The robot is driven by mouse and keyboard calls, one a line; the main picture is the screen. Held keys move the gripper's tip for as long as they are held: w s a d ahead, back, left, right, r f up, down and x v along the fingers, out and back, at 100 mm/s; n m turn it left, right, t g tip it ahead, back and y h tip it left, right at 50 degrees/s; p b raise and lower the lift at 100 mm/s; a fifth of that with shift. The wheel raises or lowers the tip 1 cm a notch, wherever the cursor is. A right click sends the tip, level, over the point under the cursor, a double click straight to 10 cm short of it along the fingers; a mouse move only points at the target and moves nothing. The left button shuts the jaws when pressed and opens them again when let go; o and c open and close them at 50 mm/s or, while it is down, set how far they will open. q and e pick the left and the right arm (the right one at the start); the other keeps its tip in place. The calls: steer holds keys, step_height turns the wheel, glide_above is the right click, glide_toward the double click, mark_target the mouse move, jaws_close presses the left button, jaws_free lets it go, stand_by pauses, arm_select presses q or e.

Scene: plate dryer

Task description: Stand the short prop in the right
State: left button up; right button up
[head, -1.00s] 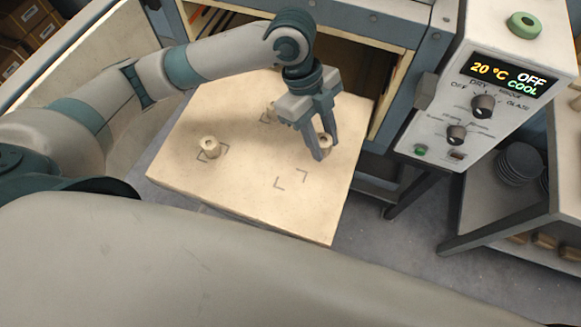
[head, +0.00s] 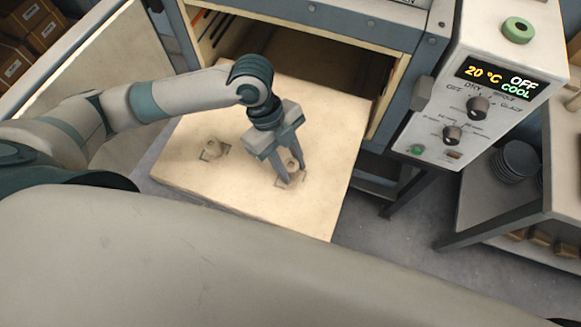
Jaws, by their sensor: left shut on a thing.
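My left gripper (head: 284,176) reaches down over the pale board (head: 310,215). It is shut on a short cream prop (head: 292,163), which shows partly between its fingers. The held prop is over or at the near right corner-mark (head: 291,183); I cannot tell whether it touches the board. Another short cream prop (head: 213,148) stands upright by the left mark, clear of the gripper. The far mark and the prop seen there earlier are hidden behind my left arm. My right gripper is not in view.
The open dryer cabinet (head: 320,22) stands behind the board. Its control box (head: 480,100) with knobs and a green ring (head: 517,30) is at the right. A side shelf holds stacked dark plates (head: 514,162). The board's right part is bare.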

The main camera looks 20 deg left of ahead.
mark_target(291, 171)
arm_select(q)
step_height(291, 171, down, 3)
steer(key=shift+r+p, duration=0.1)
steer(key=shift+p, duration=0.3)
steer(key=shift+f, duration=0.25)
steer(key=o, duration=1)
steer(key=shift+o, duration=0.5)
steer(key=shift+r, duration=0.1)
